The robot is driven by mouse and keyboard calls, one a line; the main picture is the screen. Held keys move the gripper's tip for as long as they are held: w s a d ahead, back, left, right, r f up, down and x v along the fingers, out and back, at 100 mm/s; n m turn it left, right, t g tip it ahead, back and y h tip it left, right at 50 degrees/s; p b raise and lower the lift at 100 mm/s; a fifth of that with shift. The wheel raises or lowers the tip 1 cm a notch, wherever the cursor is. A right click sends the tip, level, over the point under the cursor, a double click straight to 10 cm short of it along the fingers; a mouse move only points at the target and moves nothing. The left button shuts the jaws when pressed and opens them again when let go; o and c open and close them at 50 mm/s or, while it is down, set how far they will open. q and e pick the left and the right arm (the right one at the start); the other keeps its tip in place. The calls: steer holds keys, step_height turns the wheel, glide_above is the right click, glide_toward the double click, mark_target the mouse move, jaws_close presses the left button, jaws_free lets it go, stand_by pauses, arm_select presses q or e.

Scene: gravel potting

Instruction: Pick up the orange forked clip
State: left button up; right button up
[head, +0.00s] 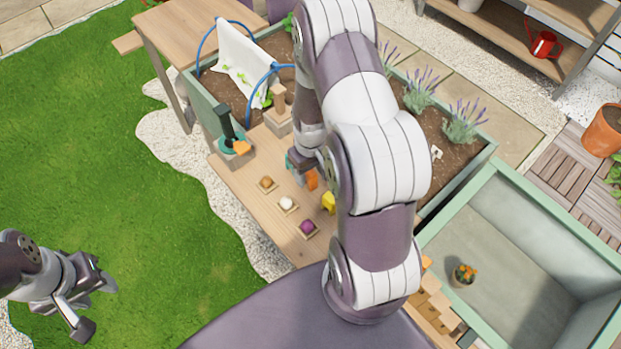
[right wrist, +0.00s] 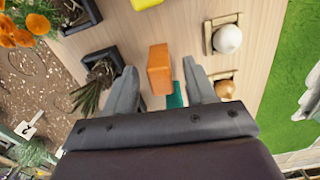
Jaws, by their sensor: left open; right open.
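An orange piece (head: 312,180) stands on the wooden bench, partly beside my right arm; in the right wrist view it is a plain orange block (right wrist: 160,68). No fork shows on it, so I cannot tell if it is the forked clip. My right gripper (right wrist: 159,78) is open, its fingers apart on either side of the block's near end, touching nothing I can make out. In the head view my arm mostly hides this gripper. Another orange piece (head: 242,147) lies at the green pot on the left. My left gripper (head: 93,304) is open and empty over the grass.
A teal ridged piece (right wrist: 177,96) is close to the block. White (head: 287,203), brown (head: 267,182) and purple (head: 307,227) balls sit on small square trays. A yellow piece (head: 328,202) is near. Dark pots with plants (right wrist: 103,68) stand left in the wrist view.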

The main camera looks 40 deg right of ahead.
steer(key=shift+f, duration=1.05)
steer(key=c, duration=0.9)
steer(key=shift+r, duration=0.15)
